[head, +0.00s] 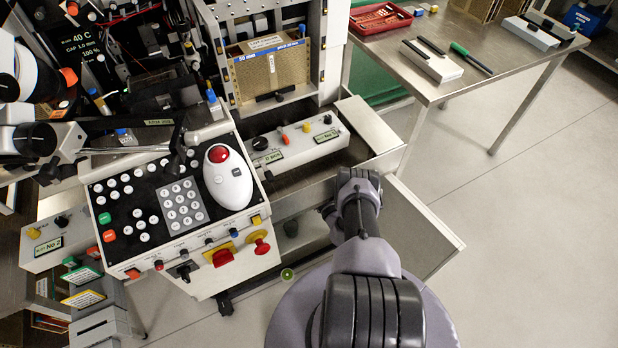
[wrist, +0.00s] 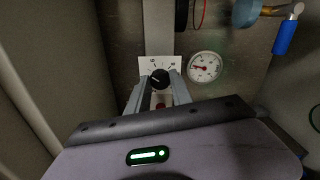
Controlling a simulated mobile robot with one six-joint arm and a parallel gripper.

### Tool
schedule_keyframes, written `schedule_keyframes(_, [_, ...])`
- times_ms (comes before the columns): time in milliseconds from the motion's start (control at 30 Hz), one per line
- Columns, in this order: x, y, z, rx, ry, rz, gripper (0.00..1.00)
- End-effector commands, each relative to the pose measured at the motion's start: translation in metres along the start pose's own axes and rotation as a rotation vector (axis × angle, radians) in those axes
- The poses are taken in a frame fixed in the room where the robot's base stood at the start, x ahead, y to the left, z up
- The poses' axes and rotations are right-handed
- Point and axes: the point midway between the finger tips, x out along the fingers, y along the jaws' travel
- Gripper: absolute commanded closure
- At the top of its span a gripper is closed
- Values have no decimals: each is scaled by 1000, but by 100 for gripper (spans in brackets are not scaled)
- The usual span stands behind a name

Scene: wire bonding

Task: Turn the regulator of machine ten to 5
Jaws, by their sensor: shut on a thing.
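The regulator is a black round knob (wrist: 160,79) on a white scale plate (wrist: 146,65) in the wrist view. The marks on the plate are too small to read. My gripper (wrist: 159,88) is shut on the knob, with one finger on each side of it. A round white gauge (wrist: 205,67) with a red needle is just right of the knob. In the head view my arm reaches down beside the machine, and the gripper's fingertips and the knob are hidden there.
In the wrist view a blue-handled valve (wrist: 285,37) and thin cables are at the upper right. Pale walls close in on the left. In the head view a control panel (head: 127,187) with a trackball (head: 227,176) stands left of my arm. A steel table (head: 472,65) stands at upper right; the floor at right is clear.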

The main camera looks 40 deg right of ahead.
Motion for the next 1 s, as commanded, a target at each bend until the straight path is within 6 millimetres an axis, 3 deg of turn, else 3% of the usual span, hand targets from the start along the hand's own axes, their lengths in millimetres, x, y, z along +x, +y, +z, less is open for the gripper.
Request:
schedule_keyframes(533, [-1, -1, -1, 22, 2, -3, 100])
schedule_keyframes(567, [-1, -1, -1, 22, 2, -3, 70])
schedule_keyframes(600, [-1, -1, -1, 22, 2, -3, 64])
schedule_keyframes(867, [-1, -1, 0, 21, 1, -1, 64])
schedule_keyframes(1000, [-11, 1, 0, 21, 0, -4, 64])
